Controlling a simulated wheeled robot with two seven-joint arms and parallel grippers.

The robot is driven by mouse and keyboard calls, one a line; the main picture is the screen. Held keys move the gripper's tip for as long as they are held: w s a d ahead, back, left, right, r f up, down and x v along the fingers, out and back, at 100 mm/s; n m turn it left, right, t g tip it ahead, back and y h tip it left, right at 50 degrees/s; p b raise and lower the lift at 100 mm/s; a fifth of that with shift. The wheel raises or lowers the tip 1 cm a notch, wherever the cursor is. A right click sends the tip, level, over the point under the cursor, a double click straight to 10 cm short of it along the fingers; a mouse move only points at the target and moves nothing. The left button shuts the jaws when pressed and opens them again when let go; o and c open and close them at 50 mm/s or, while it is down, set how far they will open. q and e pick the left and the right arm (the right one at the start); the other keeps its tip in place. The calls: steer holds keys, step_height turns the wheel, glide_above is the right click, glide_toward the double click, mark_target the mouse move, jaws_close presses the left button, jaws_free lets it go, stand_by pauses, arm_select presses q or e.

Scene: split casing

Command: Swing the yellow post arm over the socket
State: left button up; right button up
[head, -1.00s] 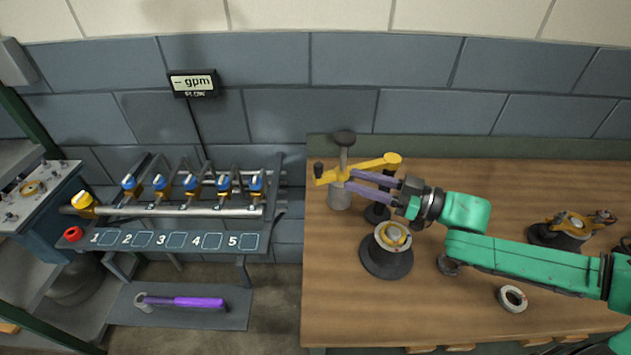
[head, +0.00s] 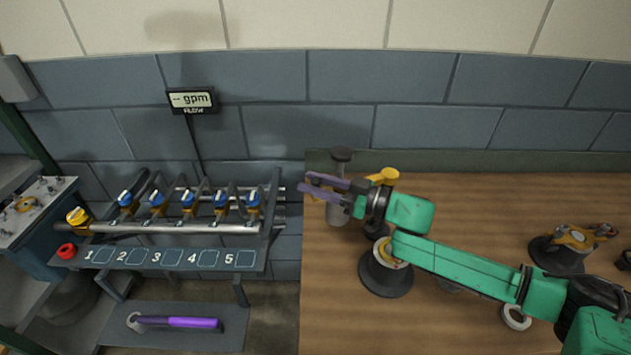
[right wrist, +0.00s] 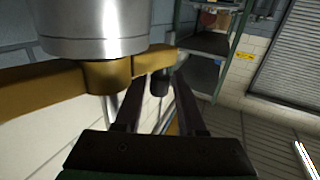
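The yellow post arm (head: 383,176) is mostly hidden behind my right gripper in the head view; its rounded yellow end shows. It sits on a grey post (head: 337,215) with a dark knob (head: 341,155) on top. In the right wrist view the yellow bar (right wrist: 40,87) runs past a silver cylinder (right wrist: 95,32) to a black handle (right wrist: 160,83). My right gripper (head: 308,186) is open, its purple fingers apart. The handle appears between them in the wrist view; contact cannot be told. A ringed, yellow-centred round fitting on a black base (head: 385,278), possibly the socket, is partly behind my right arm.
A yellow-topped dark fitting (head: 565,250) and a loose ring (head: 516,317) are on the wooden table (head: 450,325). Left of it are a numbered valve rack (head: 170,257) and a purple-handled tool (head: 180,322) on a mat. The table's front middle is clear.

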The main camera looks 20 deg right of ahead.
jaws_close()
stand_by(1.3)
